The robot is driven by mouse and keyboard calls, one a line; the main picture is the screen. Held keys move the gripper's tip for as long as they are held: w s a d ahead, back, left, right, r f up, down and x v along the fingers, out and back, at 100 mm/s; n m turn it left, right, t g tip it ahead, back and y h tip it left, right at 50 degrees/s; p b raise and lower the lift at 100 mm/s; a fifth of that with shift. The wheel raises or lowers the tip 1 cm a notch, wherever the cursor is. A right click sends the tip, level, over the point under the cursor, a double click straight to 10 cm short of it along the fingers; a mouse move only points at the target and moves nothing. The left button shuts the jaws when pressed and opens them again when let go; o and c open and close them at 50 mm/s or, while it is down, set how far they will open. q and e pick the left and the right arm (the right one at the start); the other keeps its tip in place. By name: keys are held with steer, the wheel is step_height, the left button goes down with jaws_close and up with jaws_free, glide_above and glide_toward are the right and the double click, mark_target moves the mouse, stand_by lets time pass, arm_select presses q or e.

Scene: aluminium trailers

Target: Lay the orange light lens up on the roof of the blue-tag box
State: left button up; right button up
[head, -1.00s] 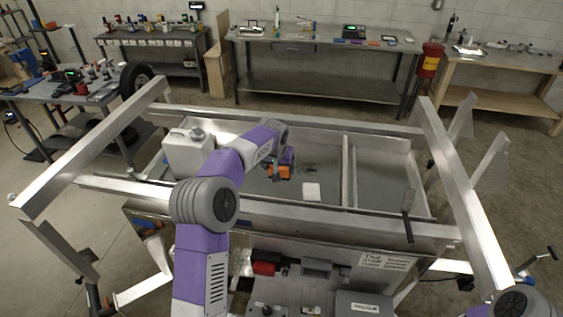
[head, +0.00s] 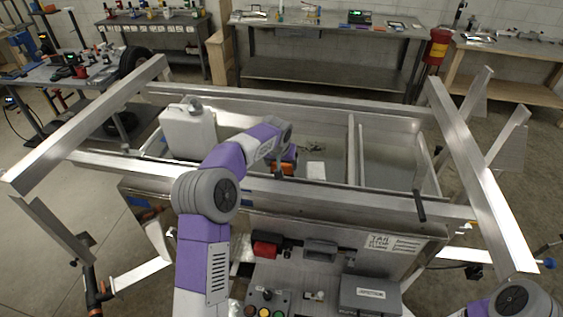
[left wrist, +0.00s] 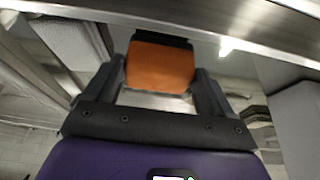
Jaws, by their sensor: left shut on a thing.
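My left gripper (head: 283,160) reaches over the trailer bed and is shut on the orange light lens (head: 283,168). In the left wrist view, the lens (left wrist: 160,66) sits between the two dark fingers of the left gripper (left wrist: 161,85). In the head view the lens is partly hidden behind my wrist and the front rail. The blue-tag box cannot be made out with certainty in these frames. My right gripper is not in view; only a part of my right arm shows at the lower right.
A white jug (head: 188,132) stands at the bed's left end. Aluminium rails (head: 300,195) frame the bed, and a divider (head: 355,150) crosses it. A white card (head: 316,170) lies on the bed floor. A control box (head: 368,294) and buttons sit in front.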

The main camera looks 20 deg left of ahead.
arm_select(q)
steer(key=shift+f+b, duration=0.4)
steer(key=shift+f, duration=0.1)
stand_by(0.4)
steer(key=o, duration=1)
steer(key=shift+r+p, duration=3.7)
steer(key=shift+r, duration=0.85)
steer(key=shift+f, duration=0.1)
